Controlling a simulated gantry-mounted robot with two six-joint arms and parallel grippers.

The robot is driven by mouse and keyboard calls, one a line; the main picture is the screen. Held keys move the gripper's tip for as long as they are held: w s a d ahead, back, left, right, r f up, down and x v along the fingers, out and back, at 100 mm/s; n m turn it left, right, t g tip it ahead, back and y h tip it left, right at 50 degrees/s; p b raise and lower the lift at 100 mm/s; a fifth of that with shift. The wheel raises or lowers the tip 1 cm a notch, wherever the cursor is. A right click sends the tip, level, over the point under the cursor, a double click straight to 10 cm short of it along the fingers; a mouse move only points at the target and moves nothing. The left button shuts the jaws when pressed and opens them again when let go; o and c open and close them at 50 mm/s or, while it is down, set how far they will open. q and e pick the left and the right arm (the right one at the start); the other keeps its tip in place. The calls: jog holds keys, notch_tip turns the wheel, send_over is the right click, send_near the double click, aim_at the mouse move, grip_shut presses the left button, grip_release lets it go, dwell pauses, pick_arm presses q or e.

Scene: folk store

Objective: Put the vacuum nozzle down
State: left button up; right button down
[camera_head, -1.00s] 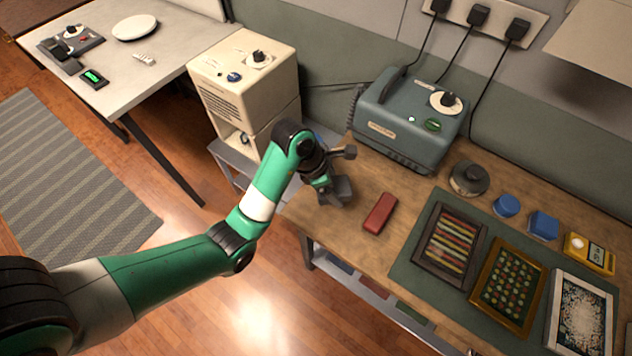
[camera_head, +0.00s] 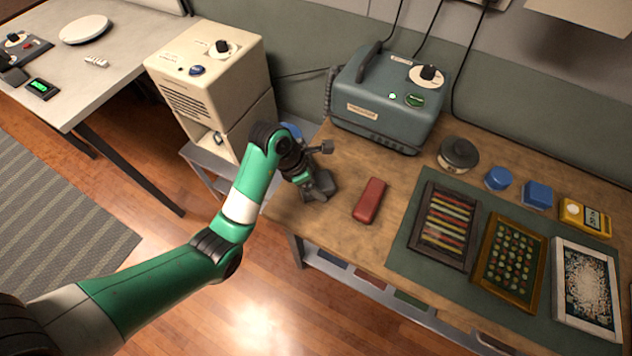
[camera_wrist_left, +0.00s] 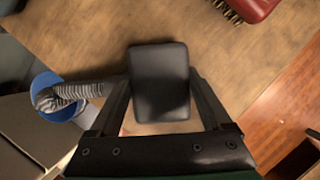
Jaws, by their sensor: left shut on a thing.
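The vacuum nozzle is a dark, block-like head (camera_wrist_left: 160,88) between the two fingers of my left gripper (camera_wrist_left: 161,80). A grey ribbed hose (camera_wrist_left: 88,91) runs left from it in the left wrist view. In the head view, the left gripper (camera_head: 308,182) is at the left end of the wooden workbench (camera_head: 345,240), shut on the nozzle (camera_head: 323,187). The nozzle is at or just above the bench top; I cannot tell if it touches. My right gripper is not in view.
The blue-grey vacuum unit (camera_head: 385,105) stands behind. A green mat (camera_head: 402,252) with framed trays is further right. A cream cabinet (camera_head: 185,95) stands left, and a blue round container (camera_wrist_left: 60,100) is at the hose's far end.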

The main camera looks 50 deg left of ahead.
pick_arm(q)
jog(key=o, duration=1.4)
jog(key=shift+r+p, duration=0.2)
jog(key=shift+p, duration=0.2)
jog(key=p+v, duration=1)
jog(key=v, duration=0.2)
